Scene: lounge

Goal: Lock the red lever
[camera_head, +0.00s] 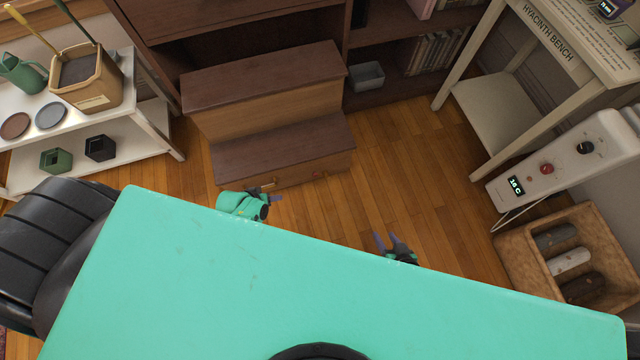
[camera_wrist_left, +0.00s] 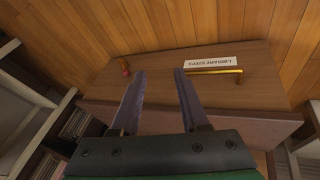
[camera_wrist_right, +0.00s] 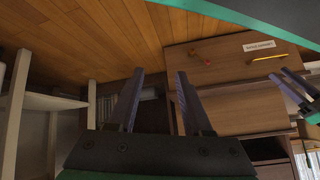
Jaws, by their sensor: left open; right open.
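A small red lever (camera_wrist_left: 125,67) is on the front of the wooden library steps (camera_wrist_left: 150,85), left of a brass handle (camera_wrist_left: 214,71) and a white label in the left wrist view. In the head view the red lever (camera_head: 319,174) is a tiny spot on the lower step's front. It also shows in the right wrist view (camera_wrist_right: 193,53). My left gripper (camera_head: 276,193) is open and empty, near the lower step's front, left of the lever. My right gripper (camera_head: 381,242) is open and empty over the floor, to the lever's right and nearer to me. Neither gripper touches the lever.
A white shelf (camera_head: 150,115) with planters stands left, a white bench (camera_head: 530,40) right. A white heater (camera_head: 565,160) with a red knob and a wooden tray (camera_head: 510,250) are at the right. A dark bookcase (camera_head: 375,30) is behind. The floor right of the steps is clear.

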